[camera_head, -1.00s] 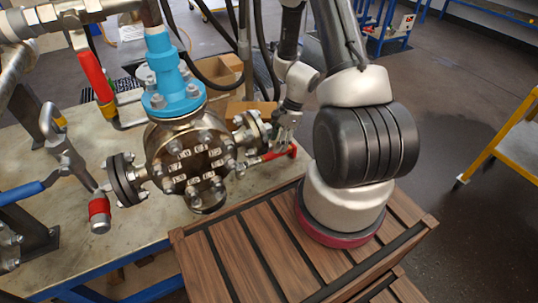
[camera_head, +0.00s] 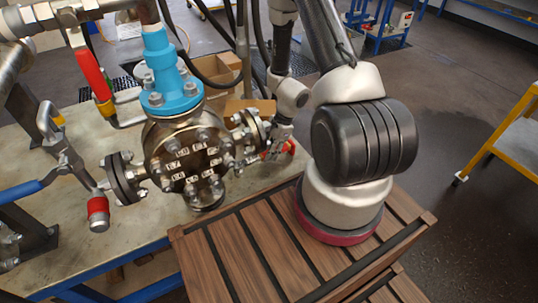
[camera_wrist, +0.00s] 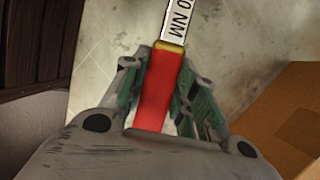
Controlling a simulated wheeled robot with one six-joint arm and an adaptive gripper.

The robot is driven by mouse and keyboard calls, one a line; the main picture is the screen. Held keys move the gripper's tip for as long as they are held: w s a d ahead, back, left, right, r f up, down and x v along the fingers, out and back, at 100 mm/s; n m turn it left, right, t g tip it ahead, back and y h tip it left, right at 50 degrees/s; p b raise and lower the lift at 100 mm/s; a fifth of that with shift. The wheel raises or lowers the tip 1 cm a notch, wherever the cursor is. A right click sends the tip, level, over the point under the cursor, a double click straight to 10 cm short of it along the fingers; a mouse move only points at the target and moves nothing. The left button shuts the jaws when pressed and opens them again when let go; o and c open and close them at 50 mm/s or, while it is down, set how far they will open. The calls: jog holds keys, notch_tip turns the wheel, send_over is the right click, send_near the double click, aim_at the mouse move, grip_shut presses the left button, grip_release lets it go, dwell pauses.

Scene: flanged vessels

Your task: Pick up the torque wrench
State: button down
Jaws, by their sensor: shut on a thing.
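The torque wrench (camera_wrist: 157,88) has a red handle with a gold collar and a white shaft label ending in "0 NM" in the wrist view. My gripper (camera_wrist: 158,75) is shut on the red handle, with one finger on each side. In the head view the red handle (camera_head: 290,147) shows in part behind my gripper (camera_head: 275,147), on the table's right side next to the flanged vessel. The rest of the wrench is hidden there.
The flanged vessel (camera_head: 185,165) with a blue neck (camera_head: 168,75) stands left of my gripper, its side flange (camera_head: 246,132) very close. A cardboard box (camera_wrist: 285,120) lies right of the gripper in the wrist view. A wooden slatted surface (camera_head: 235,250) is in front.

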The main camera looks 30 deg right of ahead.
notch_tip(320, 180, up, 10)
jog(key=shift+r, duration=0.1)
dwell(0.6)
dwell(0.4)
